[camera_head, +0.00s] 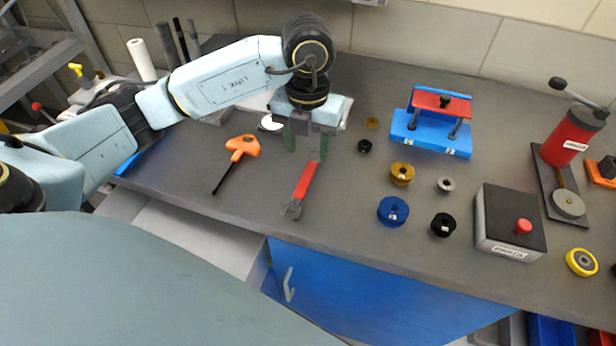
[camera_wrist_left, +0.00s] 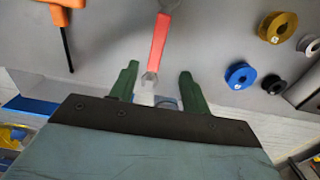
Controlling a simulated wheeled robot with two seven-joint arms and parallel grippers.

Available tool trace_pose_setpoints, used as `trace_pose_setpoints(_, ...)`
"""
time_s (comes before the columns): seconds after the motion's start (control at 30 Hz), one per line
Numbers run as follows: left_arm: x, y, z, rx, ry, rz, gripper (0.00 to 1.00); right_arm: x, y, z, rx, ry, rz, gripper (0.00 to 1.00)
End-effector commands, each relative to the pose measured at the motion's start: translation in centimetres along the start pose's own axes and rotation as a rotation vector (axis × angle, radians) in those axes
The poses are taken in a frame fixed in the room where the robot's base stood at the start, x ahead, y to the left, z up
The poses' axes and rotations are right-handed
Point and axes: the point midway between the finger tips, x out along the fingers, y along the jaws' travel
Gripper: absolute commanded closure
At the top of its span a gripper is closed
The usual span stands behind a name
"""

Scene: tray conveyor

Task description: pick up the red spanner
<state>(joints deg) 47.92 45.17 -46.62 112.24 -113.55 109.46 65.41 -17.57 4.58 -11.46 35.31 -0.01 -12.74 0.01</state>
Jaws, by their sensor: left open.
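The red spanner (camera_head: 304,182) lies on the dark grey bench, its open metal jaw toward the near edge. It also shows in the left wrist view (camera_wrist_left: 158,42). My left gripper (camera_head: 307,148) is open and empty, its two green fingers spread and pointing down by the spanner's far end. In the wrist view, my left gripper's fingers (camera_wrist_left: 158,80) stand on either side of the spanner's lower metal end. I cannot tell how far the fingertips are above the bench. My right gripper is not in view.
An orange-handled tool (camera_head: 241,148) lies left of the spanner. To the right are a blue roller (camera_head: 392,212), gold roller (camera_head: 402,174) and black roller (camera_head: 443,225). A blue fixture (camera_head: 430,138) and a grey button box (camera_head: 508,226) stand farther right. Bare bench surrounds the spanner's near end.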

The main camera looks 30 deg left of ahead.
Motion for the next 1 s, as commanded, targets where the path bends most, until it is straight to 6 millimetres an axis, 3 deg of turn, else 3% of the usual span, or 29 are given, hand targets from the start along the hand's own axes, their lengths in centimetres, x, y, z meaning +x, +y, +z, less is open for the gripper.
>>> trace_pose_setpoints(0.1, 2.3, 0.0, -0.1, 0.001, 0.004, 0.000, 0.53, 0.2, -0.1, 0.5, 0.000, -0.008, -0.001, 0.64)
trace_pose_setpoints(0.37, 4.3, 0.1, 0.0, 0.001, 0.003, -0.001, 0.53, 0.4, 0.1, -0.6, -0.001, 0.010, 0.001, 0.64)
trace_pose_setpoints(0.7, 8.7, 0.6, 0.3, 0.001, 0.003, -0.002, 0.53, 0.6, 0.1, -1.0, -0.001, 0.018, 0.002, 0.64)
trace_pose_setpoints(1.0, 9.0, 0.6, 0.3, 0.002, 0.001, -0.003, 0.55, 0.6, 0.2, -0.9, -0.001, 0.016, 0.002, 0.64)
